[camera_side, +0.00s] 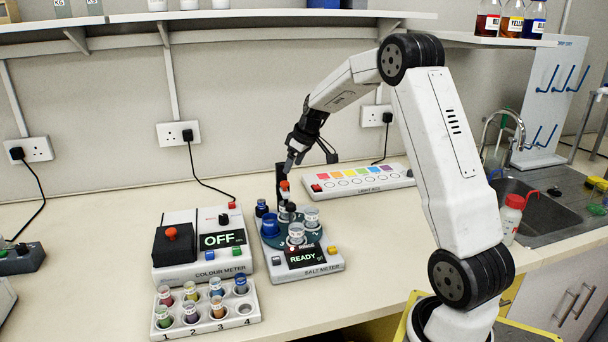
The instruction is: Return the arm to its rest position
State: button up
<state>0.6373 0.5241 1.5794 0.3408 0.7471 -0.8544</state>
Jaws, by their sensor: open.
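My gripper (291,166) points down above the back of the salt meter (318,262), close over a small part with an orange-red top (285,185). It is open, and I see nothing held in it. Its fingertips are small and dark here, and I cannot tell if they touch that part. My white arm arches in from the right side of the bench. The salt meter shows READY and carries several small vessels on its round teal plate (271,241).
The colour meter (203,273) reads OFF, with a numbered rack (246,309) of several vials in front. The light box (358,195) lies behind the salt meter. A sink (541,207) and a red-capped bottle (511,222) are at right. A shelf (260,15) runs above. The front-left bench is clear.

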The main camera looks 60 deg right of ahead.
jog(key=shift+s+r, duration=0.2)
jog(key=shift+r, duration=0.2)
jog(key=s+a+f+g, duration=0.1)
jog(key=s+a+f, duration=0.15)
jog(key=a, duration=0.65)
jog(key=s+a+f, duration=0.2)
jog(key=s+a, duration=0.1)
jog(key=a, duration=0.7)
jog(key=s+a+f, duration=0.3)
jog(key=s+a, duration=0.7)
jog(key=s, duration=0.2)
jog(key=shift+s+a+f+g, duration=0.2)
jog(key=shift+f+g, duration=0.15)
jog(key=shift+g, duration=0.05)
